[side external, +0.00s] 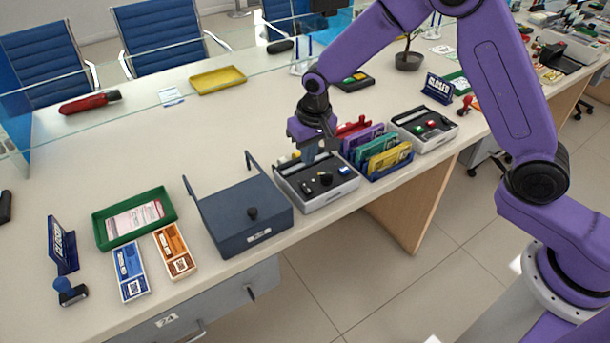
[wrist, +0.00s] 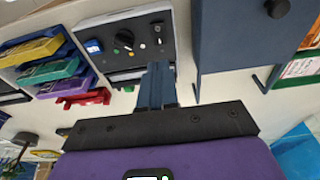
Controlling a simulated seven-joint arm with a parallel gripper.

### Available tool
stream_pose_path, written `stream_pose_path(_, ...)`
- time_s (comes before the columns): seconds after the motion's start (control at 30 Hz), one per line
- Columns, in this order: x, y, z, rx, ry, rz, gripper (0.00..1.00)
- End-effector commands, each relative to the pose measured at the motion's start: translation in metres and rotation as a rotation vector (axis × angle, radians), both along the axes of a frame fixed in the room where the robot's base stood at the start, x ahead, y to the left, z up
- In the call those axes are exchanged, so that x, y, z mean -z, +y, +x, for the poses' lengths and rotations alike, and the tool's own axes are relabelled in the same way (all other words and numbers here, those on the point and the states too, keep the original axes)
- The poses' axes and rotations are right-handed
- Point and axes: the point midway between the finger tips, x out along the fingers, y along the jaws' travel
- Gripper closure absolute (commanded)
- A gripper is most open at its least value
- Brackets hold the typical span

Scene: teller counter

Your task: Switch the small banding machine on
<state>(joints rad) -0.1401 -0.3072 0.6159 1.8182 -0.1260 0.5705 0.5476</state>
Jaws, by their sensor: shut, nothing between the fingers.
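A small grey machine with a black top panel (side external: 331,181) stands near the counter's front edge, under my gripper. In the wrist view its panel (wrist: 147,36) carries a black knob (wrist: 124,38), a blue rocker-like part (wrist: 93,46) and small light and dark buttons. Which way any switch is set is too small to tell. My gripper (side external: 308,158) is shut and empty, pointing down over the back part of this machine. In the wrist view the closed fingers (wrist: 157,72) overlap the machine's near edge. I cannot tell whether they touch it.
A dark blue box (side external: 240,215) with a knob and raised arms stands close on the left. A rack of coloured folders (side external: 379,152) stands close on the right, then another grey machine (side external: 425,128) with red and green buttons. Open counter lies behind.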

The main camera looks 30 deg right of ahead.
Motion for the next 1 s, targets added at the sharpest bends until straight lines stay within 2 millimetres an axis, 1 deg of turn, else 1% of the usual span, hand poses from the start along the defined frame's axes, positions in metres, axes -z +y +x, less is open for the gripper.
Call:
stream_pose_path(0.03, 0.011, 0.0, 0.001, 0.0, 0.003, -0.002, 1.0)
stream_pose_path(0.2, 0.04, 0.0, 0.006, 0.001, 0.003, -0.001, 1.0)
stream_pose_path(0.43, 0.071, 0.0, 0.011, 0.0, 0.001, 0.0, 1.0)
stream_pose_path(0.63, 0.083, 0.0, 0.013, 0.001, -0.001, 0.001, 1.0)
stream_pose_path(1.0, 0.085, 0.0, 0.014, 0.001, -0.001, 0.001, 1.0)
